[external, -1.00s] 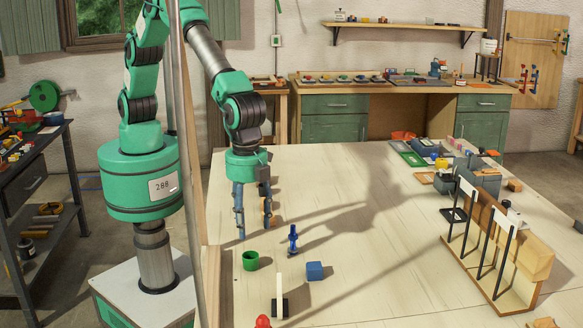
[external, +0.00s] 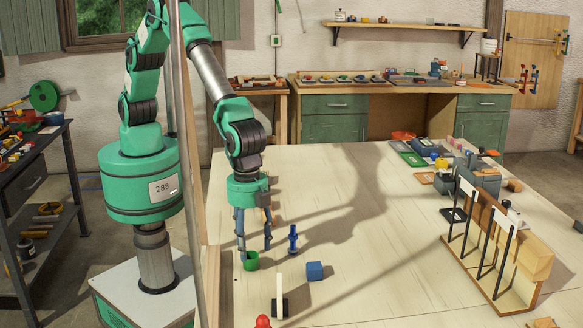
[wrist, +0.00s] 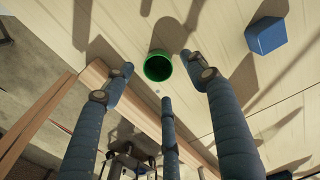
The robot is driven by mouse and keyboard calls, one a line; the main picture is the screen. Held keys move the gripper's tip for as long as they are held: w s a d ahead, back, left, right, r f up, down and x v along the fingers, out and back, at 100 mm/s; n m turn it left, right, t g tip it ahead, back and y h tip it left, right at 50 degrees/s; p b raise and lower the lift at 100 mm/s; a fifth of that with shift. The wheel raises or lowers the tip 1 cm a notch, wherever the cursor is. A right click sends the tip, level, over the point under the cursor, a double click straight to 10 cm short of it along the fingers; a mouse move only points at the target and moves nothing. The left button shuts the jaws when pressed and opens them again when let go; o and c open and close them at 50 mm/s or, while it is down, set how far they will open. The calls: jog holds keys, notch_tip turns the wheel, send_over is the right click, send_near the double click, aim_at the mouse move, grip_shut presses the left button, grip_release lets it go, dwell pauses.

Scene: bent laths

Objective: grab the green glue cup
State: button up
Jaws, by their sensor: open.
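The green glue cup (external: 251,261) stands upright on the table near its left edge. It also shows in the wrist view (wrist: 158,66), with its round opening towards the camera. My gripper (external: 254,254) is open above the cup, its blue-grey fingers pointing down. In the external view one fingertip is close to the cup's rim; I cannot tell whether it touches. In the wrist view the fingers (wrist: 160,84) are spread, with the cup just beyond their tips and nothing between them.
A blue clamp-like tool (external: 293,239) stands just right of my gripper. A blue block (external: 315,271) lies to the right of the cup, and a pale upright strip on a dark base (external: 280,297) stands in front. The middle of the table is clear.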

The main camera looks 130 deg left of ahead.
aim_at(250, 257)
jog(key=shift+s+a+f+b, duration=0.1)
jog(key=shift+f+b, duration=0.15)
jog(key=shift+f, duration=0.95)
jog(key=shift+s+a+f+b, duration=0.1)
jog(key=shift+f+b, duration=0.1)
jog(key=shift+f, duration=0.95)
jog(key=c, duration=0.9)
